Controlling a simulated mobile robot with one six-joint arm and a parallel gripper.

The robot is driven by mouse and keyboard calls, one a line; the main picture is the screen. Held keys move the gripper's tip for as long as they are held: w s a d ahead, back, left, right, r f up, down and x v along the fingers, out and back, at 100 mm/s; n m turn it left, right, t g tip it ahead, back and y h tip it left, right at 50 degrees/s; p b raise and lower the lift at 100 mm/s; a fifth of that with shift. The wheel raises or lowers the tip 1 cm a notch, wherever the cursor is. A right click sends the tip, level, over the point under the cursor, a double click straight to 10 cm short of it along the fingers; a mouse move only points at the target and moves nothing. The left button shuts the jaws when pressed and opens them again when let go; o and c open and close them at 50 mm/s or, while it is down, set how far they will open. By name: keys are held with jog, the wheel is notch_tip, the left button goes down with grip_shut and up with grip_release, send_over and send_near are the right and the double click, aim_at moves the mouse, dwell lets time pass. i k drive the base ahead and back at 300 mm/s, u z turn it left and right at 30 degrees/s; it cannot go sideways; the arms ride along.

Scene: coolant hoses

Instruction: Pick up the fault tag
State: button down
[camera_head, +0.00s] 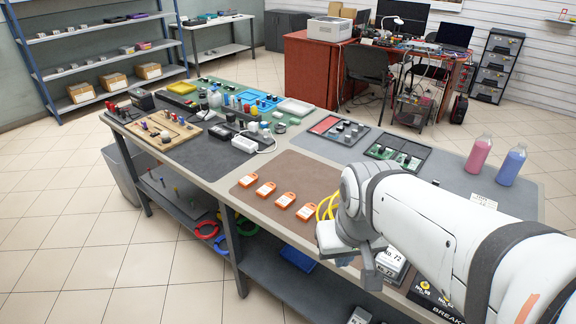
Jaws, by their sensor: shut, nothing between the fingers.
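Several orange tags with white labels lie in a row on the brown mat (262,168): one at the far left (248,180), one beside it (265,189), then one further right (286,200) and one nearest my arm (307,211). Their print is too small to read, so I cannot tell which is the fault tag. My gripper (369,274) is at the end of my white arm, right of the tags and apart from them. It looks shut and empty. My wrist hides part of the mat and the bench behind it.
Yellow hose loops (325,209) lie between the nearest tag and my wrist. A box marked "NO. 72" (393,262) and a black panel (432,297) are beside my gripper. Pink (479,154) and blue (511,165) bottles stand at the right. The mat left of the tags is clear.

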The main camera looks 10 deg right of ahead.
aim_at(305, 214)
jog(key=z, duration=2.3)
jog(key=k, duration=0.75)
jog(key=u, duration=1.4)
jog(key=i, duration=1)
